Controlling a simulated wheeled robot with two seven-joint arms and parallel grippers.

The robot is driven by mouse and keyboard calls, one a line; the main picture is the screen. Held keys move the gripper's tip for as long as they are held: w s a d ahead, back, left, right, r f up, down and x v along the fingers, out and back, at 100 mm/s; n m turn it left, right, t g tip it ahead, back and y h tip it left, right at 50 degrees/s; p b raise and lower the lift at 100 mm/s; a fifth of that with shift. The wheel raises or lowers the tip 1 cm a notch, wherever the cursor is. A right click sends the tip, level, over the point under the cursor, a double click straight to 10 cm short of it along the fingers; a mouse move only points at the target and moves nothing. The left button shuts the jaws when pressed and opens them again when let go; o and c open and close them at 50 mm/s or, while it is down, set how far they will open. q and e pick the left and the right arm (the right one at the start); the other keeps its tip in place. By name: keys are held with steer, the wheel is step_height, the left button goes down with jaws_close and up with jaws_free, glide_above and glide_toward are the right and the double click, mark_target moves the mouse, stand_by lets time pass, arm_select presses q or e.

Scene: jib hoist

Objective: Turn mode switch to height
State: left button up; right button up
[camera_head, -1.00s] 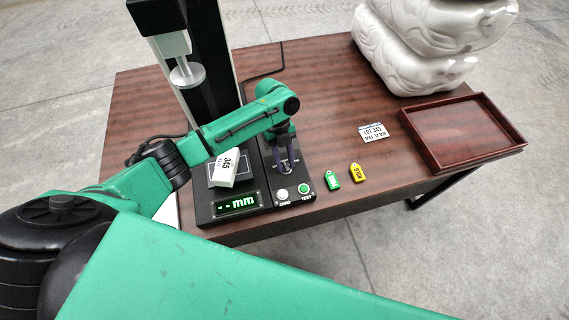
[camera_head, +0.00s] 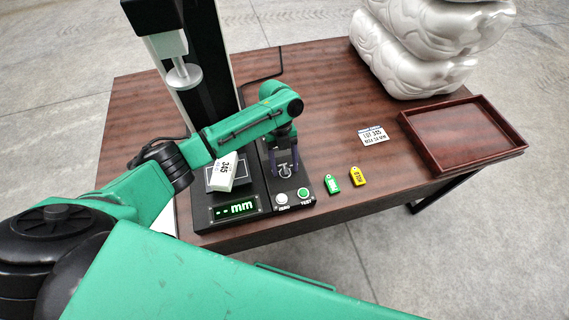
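The mode switch (camera_head: 285,169) is a small dial with pale markings on the black control panel, behind the white and green buttons. My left gripper (camera_head: 285,165) points down over it, its two dark fingers apart on either side of the switch. Whether the fingertips touch it I cannot tell. The gripper partly hides the switch, so its setting is not readable. The green display (camera_head: 234,208) reads "-- mm". A white block (camera_head: 222,172) marked 345 lies tilted on the gauge's platform, partly behind my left arm. My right gripper is out of view.
The white button (camera_head: 282,199) and green TEST button (camera_head: 303,193) sit just in front of the switch. A green tag (camera_head: 332,184), a yellow tag (camera_head: 357,176) and a lot card (camera_head: 373,135) lie to the right. A wooden tray (camera_head: 409,127) is farther right. The gauge column (camera_head: 205,75) rises behind.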

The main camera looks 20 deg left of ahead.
arm_select(q)
steer(key=b+v, duration=0.1)
steer(key=v, duration=1.3)
steer(key=shift+r+b, duration=0.3)
steer(key=shift+b, duration=0.1)
steer(key=shift+f, duration=0.1)
